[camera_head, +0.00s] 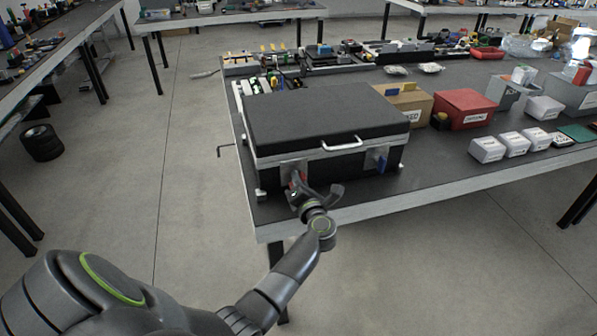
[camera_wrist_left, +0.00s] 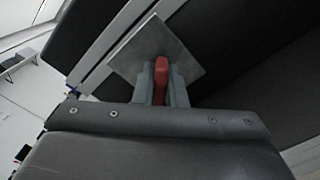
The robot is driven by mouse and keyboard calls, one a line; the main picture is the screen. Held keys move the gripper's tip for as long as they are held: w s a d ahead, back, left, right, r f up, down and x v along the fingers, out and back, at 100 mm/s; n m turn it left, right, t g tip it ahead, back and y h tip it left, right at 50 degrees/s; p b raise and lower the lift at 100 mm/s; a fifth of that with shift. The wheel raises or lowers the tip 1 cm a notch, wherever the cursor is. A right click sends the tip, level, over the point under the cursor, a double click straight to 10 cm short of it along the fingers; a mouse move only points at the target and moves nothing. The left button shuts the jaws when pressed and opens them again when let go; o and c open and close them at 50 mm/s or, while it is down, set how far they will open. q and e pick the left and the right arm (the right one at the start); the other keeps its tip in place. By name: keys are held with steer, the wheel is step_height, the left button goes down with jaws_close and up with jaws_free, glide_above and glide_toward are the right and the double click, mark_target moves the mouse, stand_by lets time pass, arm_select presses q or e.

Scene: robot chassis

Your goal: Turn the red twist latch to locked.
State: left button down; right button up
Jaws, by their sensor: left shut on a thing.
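A black case (camera_head: 325,120) with a silver rim and a silver front handle (camera_head: 342,145) stands closed on the table. The red twist latch (camera_head: 297,178) is on a metal plate at the left of the case's front. A blue latch (camera_head: 381,160) is on a plate at the right of the front. My left gripper (camera_head: 299,187) is at the red latch. In the left wrist view the red latch (camera_wrist_left: 161,76) stands between the two grey fingers, in front of its square plate (camera_wrist_left: 185,62). The fingers are shut on it. Its lower part is hidden. My right gripper is not in view.
A tan box (camera_head: 408,108) and a red box (camera_head: 464,108) stand right of the case. Several small white boxes (camera_head: 514,146) lie further right. The table's front edge (camera_head: 450,189) runs below the case. The floor left of the table is open.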

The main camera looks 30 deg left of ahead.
arm_select(q)
steer(key=m+p, duration=0.3)
steer(key=m, duration=0.1)
steer(key=shift+d+r+m+p, duration=0.1)
steer(key=shift+m+p, duration=0.2)
steer(key=shift+p, duration=0.05)
steer(key=shift+f+m+p, duration=0.15)
steer(key=shift+m+p, duration=0.5)
steer(key=shift+m, duration=0.3)
steer(key=shift+f+m+p, duration=0.1)
steer(key=shift+m+p, duration=0.5)
steer(key=shift+m, duration=0.35)
steer(key=shift+f, duration=0.1)
steer(key=c, duration=1.5)
jaws_free()
